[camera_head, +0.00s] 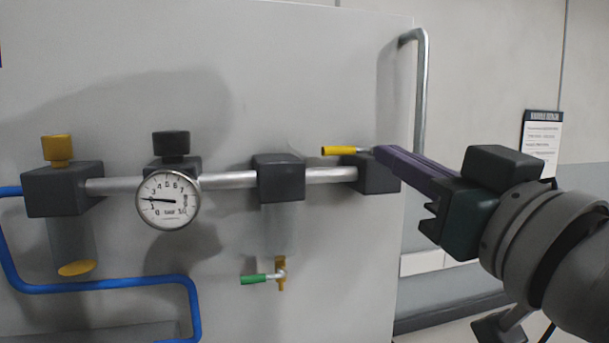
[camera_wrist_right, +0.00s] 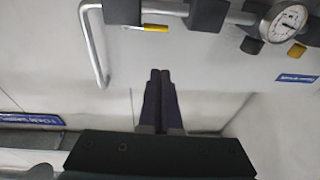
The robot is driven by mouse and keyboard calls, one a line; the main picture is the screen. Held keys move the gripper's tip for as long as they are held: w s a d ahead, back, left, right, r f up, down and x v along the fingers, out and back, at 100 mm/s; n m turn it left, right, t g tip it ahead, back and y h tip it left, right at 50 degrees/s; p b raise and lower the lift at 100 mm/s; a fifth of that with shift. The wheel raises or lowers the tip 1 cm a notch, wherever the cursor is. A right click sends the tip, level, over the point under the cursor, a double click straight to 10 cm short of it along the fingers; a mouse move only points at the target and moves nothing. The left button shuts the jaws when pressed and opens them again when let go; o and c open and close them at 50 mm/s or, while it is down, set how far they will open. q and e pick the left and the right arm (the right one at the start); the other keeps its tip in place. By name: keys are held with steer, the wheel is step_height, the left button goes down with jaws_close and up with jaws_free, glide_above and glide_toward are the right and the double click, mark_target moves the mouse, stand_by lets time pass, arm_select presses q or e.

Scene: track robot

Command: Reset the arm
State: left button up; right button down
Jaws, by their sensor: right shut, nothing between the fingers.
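My right gripper (camera_head: 378,152) reaches in from the right in the head view, its purple fingers shut with nothing between them. Its closed fingertips (camera_wrist_right: 160,74) point at the panel in the right wrist view. The yellow lever handle (camera_head: 338,151) lies level, just left of the fingertips in the head view. In the wrist view the handle (camera_wrist_right: 155,28) sits beyond the tips, with a visible gap. The lever's pivot is partly hidden in the head view. My left gripper is in neither view.
A metal pipe (camera_head: 228,180) carries dark blocks and a round gauge (camera_head: 167,200) along the grey panel (camera_head: 300,70). A green-handled valve (camera_head: 256,279) hangs below. A blue hose (camera_head: 110,284) runs at left. A metal grab bar (camera_head: 422,95) stands out near the panel's right edge.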

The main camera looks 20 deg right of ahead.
steer(key=s+f+g, duration=0.5)
steer(key=f, duration=0.4)
steer(key=s+f+g, duration=0.4)
steer(key=f+g, duration=0.1)
steer(key=f, duration=0.4)
steer(key=s+a+f+n+g, duration=0.1)
steer(key=s+f+g, duration=0.3)
steer(key=s, duration=0.3)
steer(key=s+a+f+n+g, duration=0.1)
steer(key=s+a+f+g, duration=0.15)
steer(key=s, duration=0.45)
arm_select(q)
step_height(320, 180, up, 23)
steer(key=p, duration=2.3)
arm_select(e)
step_height(320, 180, up, 22)
steer(key=w, duration=0.1)
steer(key=shift+w+d+r+y, duration=0.15)
steer(key=shift+d+y, duration=0.15)
steer(key=shift+d, duration=0.15)
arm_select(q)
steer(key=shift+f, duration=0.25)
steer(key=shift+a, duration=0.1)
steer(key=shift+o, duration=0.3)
